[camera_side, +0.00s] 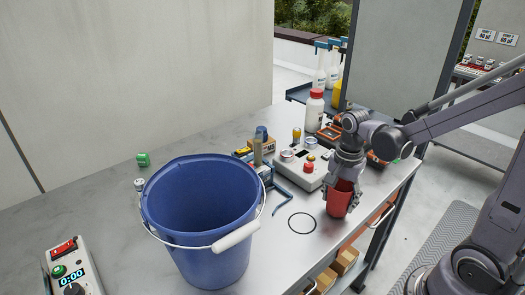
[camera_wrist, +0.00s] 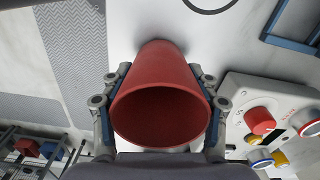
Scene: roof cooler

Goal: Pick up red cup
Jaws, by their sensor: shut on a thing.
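The red cup (camera_side: 339,201) is near the right edge of the metal table in the side view. In the wrist view the red cup (camera_wrist: 160,85) fills the middle, its open mouth toward the camera and its narrower end away. My gripper (camera_side: 342,190) comes down from above in the side view, with its fingers on both sides of the cup. In the wrist view my gripper (camera_wrist: 160,95) is shut on the cup, with a finger pressed to its left and right sides. I cannot tell whether the cup's base touches the table.
A large blue bucket (camera_side: 200,220) with a white handle grip stands left of the cup. A black ring (camera_side: 302,223) lies between them. A control box (camera_side: 306,170) with colored buttons is just behind the cup. A timer box (camera_side: 72,270) sits at front left. The left back table is mostly clear.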

